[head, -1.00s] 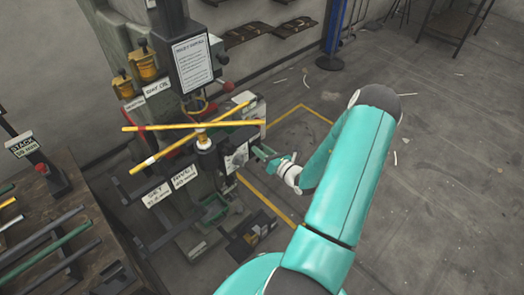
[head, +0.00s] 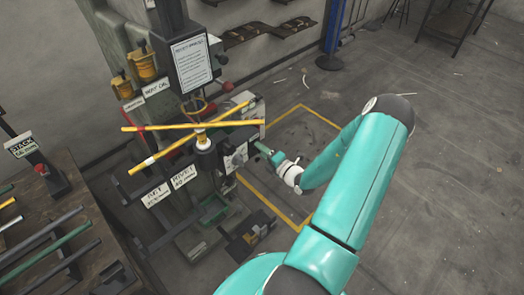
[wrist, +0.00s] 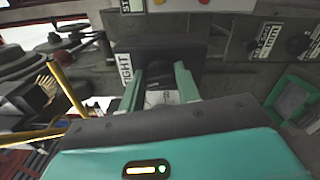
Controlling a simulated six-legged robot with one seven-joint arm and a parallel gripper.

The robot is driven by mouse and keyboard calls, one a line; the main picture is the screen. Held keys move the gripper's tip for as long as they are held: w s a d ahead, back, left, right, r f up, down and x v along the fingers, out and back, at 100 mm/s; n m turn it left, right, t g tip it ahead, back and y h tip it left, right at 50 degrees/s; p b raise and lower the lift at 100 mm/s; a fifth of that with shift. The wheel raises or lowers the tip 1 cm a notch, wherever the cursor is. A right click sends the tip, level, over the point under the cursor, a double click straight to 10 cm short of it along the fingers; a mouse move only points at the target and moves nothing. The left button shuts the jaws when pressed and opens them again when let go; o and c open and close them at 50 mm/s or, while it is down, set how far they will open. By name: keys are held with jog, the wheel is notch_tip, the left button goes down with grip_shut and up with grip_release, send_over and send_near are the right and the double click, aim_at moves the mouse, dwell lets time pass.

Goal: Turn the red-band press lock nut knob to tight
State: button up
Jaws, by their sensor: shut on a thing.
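The press (head: 195,60) stands at the left of centre in the head view. Crossed yellow bars (head: 180,127) sit at its front, one with a red band near its left end. My gripper (head: 268,153) reaches in from the right to a pale plate (head: 236,158) on the press's side. In the wrist view, my gripper (wrist: 158,88) has its two green fingers on either side of a dark knob (wrist: 158,73), shut on it. The knob is partly hidden by the fingers. A label ending in "IGHT" (wrist: 125,68) stands left of the fingers.
A bench with several rods (head: 60,240) stands at the lower left. Green and dark trays (head: 215,210) lie below the press. A blue post (head: 334,35) stands behind. The floor at the right is open.

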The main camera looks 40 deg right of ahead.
jog(key=shift+m, duration=1.1)
jog(key=o, duration=1)
jog(key=s, duration=1.3)
jog(key=shift+s+d, duration=0.15)
jog(key=shift+s, duration=0.25)
